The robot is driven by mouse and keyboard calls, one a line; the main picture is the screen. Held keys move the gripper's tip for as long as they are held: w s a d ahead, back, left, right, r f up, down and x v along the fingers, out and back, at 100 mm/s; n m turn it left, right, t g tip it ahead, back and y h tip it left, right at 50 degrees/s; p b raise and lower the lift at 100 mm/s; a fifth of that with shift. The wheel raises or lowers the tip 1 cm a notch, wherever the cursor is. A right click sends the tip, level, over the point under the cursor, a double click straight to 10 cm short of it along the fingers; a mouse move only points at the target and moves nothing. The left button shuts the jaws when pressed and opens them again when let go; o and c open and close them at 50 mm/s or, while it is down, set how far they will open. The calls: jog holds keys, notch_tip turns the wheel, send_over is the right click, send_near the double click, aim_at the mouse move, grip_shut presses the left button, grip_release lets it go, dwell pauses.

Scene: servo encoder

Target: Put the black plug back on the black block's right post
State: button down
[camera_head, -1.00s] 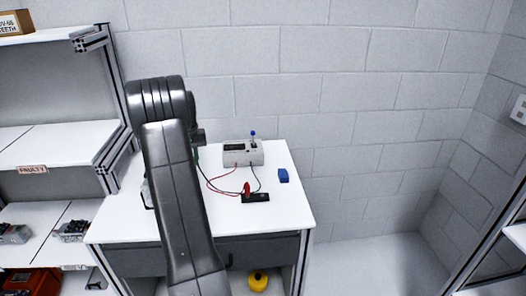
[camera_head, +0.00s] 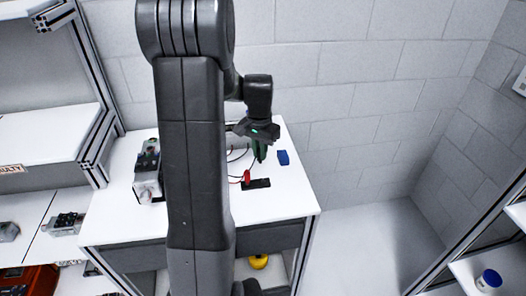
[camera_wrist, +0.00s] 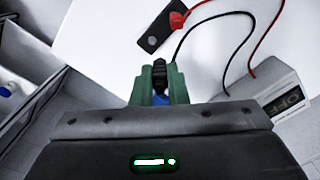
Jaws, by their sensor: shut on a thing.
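The black block (camera_head: 262,184) lies on the white table, and it also shows in the wrist view (camera_wrist: 152,41). The red plug (camera_head: 246,176) stands on its left end in the head view; the other end looks bare there. My gripper (camera_head: 260,154) is above the table, behind the block. In the wrist view its green fingers (camera_wrist: 159,84) are shut on the black plug (camera_wrist: 160,70), whose black wire loops toward the meter (camera_wrist: 272,90). A blue patch shows between the fingers, and I cannot tell what it is. The plug is apart from the block in the wrist view.
A device with a metal body (camera_head: 148,172) stands at the table's left. The red wire (camera_wrist: 264,45) runs from the red plug toward the meter. The table's front right is clear.

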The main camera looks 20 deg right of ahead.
jog(key=shift+m, duration=0.3)
jog(key=shift+s+d+f+b, duration=0.1)
jog(key=shift+s+f+b, duration=0.1)
jog(key=shift+f+b, duration=0.85)
jog(key=shift+s+d+f+b, duration=0.15)
jog(key=shift+f+b, duration=0.5)
jog(key=shift+f, duration=0.75)
jog(key=shift+s+d+f+b, duration=0.1)
jog(key=shift+s+f+b, duration=0.15)
jog(key=shift+f+b, duration=0.8)
jog(key=shift+a+f, duration=0.1)
jog(key=shift+f, duration=0.25)
jog(key=c, duration=1.3)
grip_release()
jog(key=shift+c, duration=0.2)
jog(key=shift+r, duration=0.1)
notch_tip(320, 180, up, 7)
jog(key=p, duration=0.5)
